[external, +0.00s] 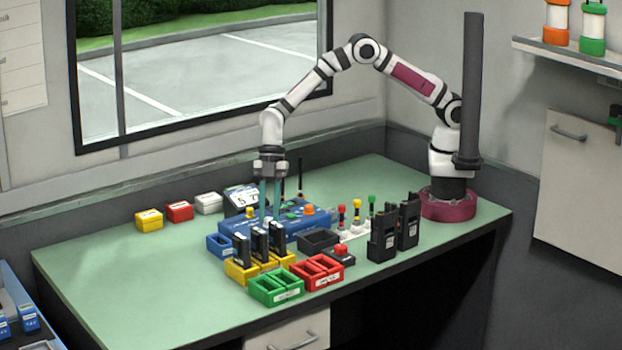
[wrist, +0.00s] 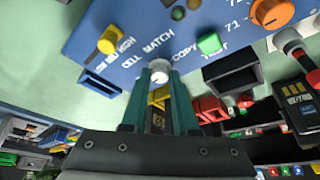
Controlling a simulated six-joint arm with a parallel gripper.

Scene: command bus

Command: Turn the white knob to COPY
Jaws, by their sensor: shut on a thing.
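The white knob (wrist: 159,69) sits on the blue panel (wrist: 140,28) in the wrist view, between the tips of my teal fingers. My gripper (wrist: 160,76) is shut on it from above. The word COPY (wrist: 186,52) is printed to the knob's upper right, and MATCH (wrist: 159,43) is printed above it. I cannot make out a pointer mark on the knob. In the external view my gripper (external: 270,214) reaches down onto the blue console (external: 290,222); the white knob cannot be made out there.
The panel also carries a yellow knob (wrist: 107,41), a green button (wrist: 209,43) and an orange knob (wrist: 272,12). Yellow holders with black packs (external: 261,243), green (external: 277,288) and red (external: 317,272) trays and two radios (external: 395,230) stand close in front.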

